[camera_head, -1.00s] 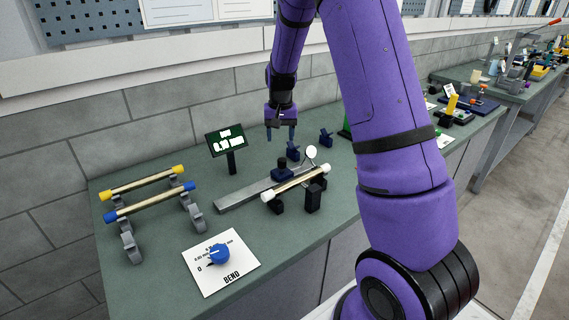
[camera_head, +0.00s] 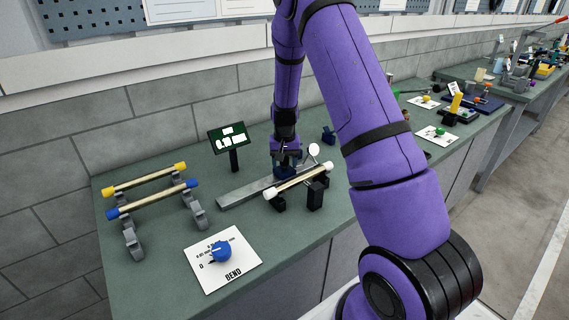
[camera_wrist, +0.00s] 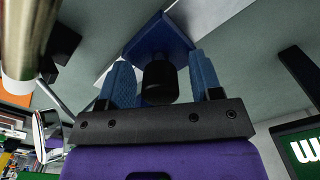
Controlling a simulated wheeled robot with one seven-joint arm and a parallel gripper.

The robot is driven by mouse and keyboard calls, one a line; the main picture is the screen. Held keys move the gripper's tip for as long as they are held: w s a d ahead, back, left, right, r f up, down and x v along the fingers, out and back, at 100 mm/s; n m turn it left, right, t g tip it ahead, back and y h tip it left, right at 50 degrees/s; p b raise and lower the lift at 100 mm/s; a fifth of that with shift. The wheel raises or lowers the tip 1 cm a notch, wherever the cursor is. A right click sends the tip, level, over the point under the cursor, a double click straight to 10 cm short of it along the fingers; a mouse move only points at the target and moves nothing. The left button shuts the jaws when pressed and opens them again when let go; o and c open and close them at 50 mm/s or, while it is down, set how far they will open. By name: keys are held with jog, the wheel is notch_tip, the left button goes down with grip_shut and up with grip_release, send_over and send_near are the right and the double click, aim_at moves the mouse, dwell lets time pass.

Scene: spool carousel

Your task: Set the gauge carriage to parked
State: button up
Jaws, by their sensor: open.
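The gauge carriage is a dark blue block with a black knob on top, riding on a grey rail (camera_head: 240,193). In the head view my gripper (camera_head: 287,165) is down at the carriage and hides most of it. In the wrist view the blue carriage (camera_wrist: 160,38) and its black knob (camera_wrist: 160,82) show ahead of my gripper (camera_wrist: 161,72). The two blue fingers are apart, one on each side of the knob, with visible gaps. A round white dial (camera_head: 313,150) stands just right of the carriage.
A white-ended rod (camera_head: 300,181) lies on black supports close in front of the rail. A small display (camera_head: 230,138) stands behind it. Two more rods (camera_head: 150,200) rest on grey stands at left. A BEND card with a blue knob (camera_head: 221,251) lies in front.

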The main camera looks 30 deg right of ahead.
jog(key=shift+f, duration=0.25)
grip_shut()
jog(key=a, duration=1.7)
jog(key=shift+s+a, duration=0.35)
jog(key=shift+a, duration=0.05)
grip_release()
notch_tip(320, 180, up, 11)
